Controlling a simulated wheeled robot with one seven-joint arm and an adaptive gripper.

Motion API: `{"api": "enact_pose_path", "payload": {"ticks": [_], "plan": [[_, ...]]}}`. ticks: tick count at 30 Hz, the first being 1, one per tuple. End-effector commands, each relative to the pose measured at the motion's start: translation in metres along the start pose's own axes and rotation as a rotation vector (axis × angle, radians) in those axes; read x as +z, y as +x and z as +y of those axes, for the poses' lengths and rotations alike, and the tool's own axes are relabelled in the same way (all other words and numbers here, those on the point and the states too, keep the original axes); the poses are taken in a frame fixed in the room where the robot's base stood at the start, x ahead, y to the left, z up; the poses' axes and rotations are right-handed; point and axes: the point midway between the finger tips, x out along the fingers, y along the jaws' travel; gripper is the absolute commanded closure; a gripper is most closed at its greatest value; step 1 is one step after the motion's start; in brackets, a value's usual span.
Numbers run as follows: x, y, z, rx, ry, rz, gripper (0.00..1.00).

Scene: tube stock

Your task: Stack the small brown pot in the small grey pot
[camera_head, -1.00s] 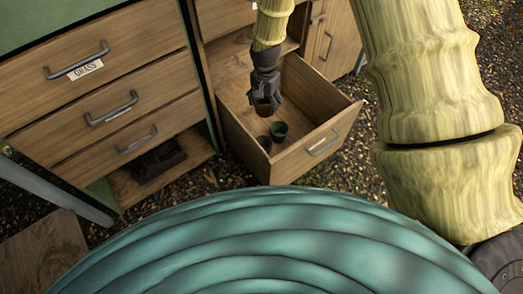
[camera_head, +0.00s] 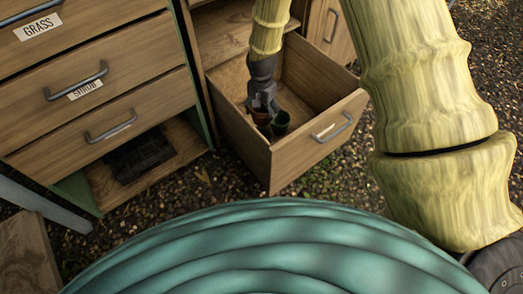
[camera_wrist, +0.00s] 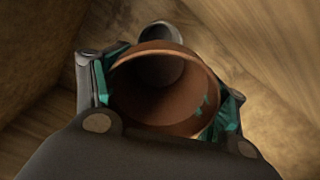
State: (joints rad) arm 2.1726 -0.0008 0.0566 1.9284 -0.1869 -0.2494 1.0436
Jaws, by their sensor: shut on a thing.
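My gripper (camera_head: 262,104) is shut on the small brown pot (camera_head: 262,118) and holds it upright inside the open drawer. In the wrist view the brown pot (camera_wrist: 190,106) sits between the two fingers with its mouth toward the camera. The rim of the small grey pot (camera_wrist: 160,32) shows just beyond the brown pot's far edge. The rest of the grey pot is hidden by the brown pot. In the head view the grey pot is hidden, and I cannot tell whether the two pots touch.
The wooden drawer (camera_head: 318,140) has walls around the gripper. Its floor behind the pots is clear. A black tray (camera_head: 140,155) lies on the low shelf at left.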

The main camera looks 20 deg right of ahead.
Motion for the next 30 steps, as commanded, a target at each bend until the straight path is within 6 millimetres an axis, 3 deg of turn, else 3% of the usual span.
{"api": "enact_pose_path", "payload": {"ticks": [8,16,23,30], "plan": [[0.000,0.019,0.000,0.000,0.000,0.000,0.53],[0.001,0.062,0.001,0.002,0.000,-0.002,0.53],[0.000,0.078,0.000,0.000,0.000,0.000,0.53],[0.000,0.107,0.000,0.000,0.000,0.000,0.53]]}}
